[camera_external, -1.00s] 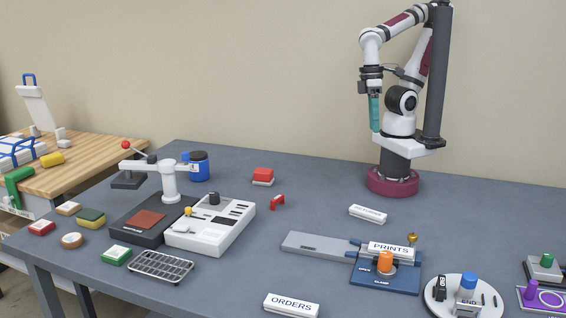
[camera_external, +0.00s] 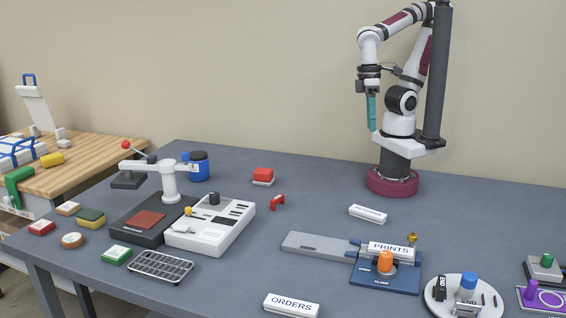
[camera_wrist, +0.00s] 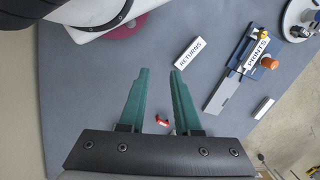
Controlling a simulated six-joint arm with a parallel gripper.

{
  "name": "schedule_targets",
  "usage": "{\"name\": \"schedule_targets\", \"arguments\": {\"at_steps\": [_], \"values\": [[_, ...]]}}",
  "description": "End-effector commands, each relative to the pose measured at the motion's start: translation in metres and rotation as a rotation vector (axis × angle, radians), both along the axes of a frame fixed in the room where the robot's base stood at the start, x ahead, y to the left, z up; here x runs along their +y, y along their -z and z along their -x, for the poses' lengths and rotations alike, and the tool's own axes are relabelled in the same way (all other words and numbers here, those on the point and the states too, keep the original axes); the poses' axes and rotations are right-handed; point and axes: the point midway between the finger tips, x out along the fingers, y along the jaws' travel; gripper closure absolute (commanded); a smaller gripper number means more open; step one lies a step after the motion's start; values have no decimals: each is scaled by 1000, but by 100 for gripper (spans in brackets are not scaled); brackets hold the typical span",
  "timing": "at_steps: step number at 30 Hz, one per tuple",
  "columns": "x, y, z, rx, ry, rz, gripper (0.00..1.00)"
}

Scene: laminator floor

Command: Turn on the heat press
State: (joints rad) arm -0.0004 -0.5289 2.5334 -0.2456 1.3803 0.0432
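What looks like the heat press (camera_external: 170,183) stands on the left of the table in the external view, with a white post and arm, a red-ball lever and a dark base carrying a red-brown pad. A white control box (camera_external: 213,229) with a black knob (camera_external: 214,198), a yellow button (camera_external: 188,211) and dark slots sits against its right side. The on/off state cannot be told. My gripper (camera_external: 371,128) hangs high at the back right, far from the press. In the wrist view its teal fingers (camera_wrist: 158,72) are apart with nothing between their tips.
A red bracket (camera_external: 277,202), a red-topped block (camera_external: 263,176) and a blue jar (camera_external: 199,166) stand near the press. A wire rack (camera_external: 160,266) lies in front. The RETURNS block (camera_external: 367,214) and blue PRINTS clamp (camera_external: 385,281) are at right. Mid-table is mostly clear.

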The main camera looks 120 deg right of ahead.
Motion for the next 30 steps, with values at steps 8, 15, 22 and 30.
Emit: {"name": "schedule_targets", "arguments": {"at_steps": [8,15,22,30], "values": [[-48,-16,-154,-23,132,451,100],[-19,19,-344,-388,256,807,100],[60,76,-450,-815,303,869,100],[93,97,-473,-975,314,836,100]]}}
